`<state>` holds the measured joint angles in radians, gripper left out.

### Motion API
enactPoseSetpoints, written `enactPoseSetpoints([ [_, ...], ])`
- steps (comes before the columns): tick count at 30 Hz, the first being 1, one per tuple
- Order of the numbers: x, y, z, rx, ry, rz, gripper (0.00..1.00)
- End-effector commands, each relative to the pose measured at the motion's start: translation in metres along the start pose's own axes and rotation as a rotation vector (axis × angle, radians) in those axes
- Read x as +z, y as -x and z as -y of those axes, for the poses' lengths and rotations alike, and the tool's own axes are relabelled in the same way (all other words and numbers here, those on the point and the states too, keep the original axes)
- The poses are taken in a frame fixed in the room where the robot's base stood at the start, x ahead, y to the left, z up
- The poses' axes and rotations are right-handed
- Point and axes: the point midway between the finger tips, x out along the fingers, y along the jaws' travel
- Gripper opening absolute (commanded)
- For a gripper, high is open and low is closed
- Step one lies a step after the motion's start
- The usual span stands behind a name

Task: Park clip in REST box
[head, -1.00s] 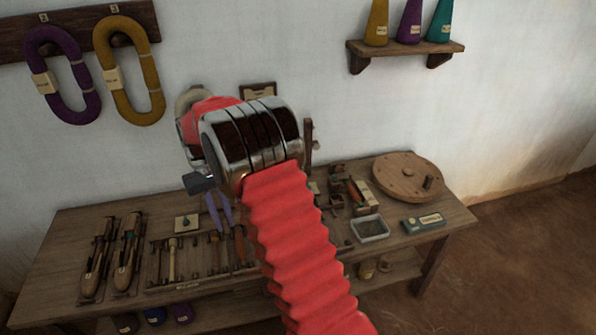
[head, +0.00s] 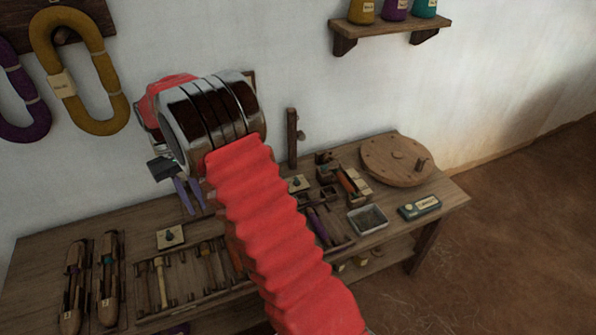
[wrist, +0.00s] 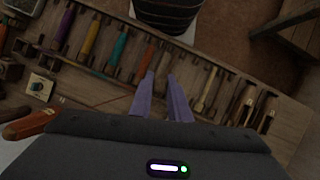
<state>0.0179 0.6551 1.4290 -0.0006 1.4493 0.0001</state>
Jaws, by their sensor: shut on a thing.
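My gripper (head: 188,196) has two purple fingers and hangs above the back left part of the workbench. In the wrist view its fingers (wrist: 161,80) point over a rack of tools, with a narrow gap between the tips. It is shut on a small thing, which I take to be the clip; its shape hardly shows. I cannot pick out the REST box for certain. A grey open tray (head: 367,219) and a dark labelled box (head: 419,208) sit at the bench's right end, well right of my gripper; the label is too small to read surely.
The wooden bench (head: 85,222) carries two shuttles (head: 75,290) at left and a tool rack (head: 180,290) in front. A small square plate with a knob (head: 170,237) lies near my gripper. A post (head: 292,138) and a round wooden disc (head: 397,160) stand at back right.

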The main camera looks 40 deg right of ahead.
Motion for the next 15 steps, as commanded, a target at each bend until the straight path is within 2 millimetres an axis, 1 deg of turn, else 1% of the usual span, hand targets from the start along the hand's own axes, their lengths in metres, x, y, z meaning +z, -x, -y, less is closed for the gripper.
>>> enactPoseSetpoints([
  [9, -0.0003, -0.0002, 0.0068, 0.005, 0.012, 0.000, 0.00],
  [13, -0.0027, -0.0023, 0.0034, -0.011, -0.025, 0.001, 0.00],
  [15, -0.0060, -0.0048, -0.0022, -0.034, -0.079, 0.000, 0.00],
])
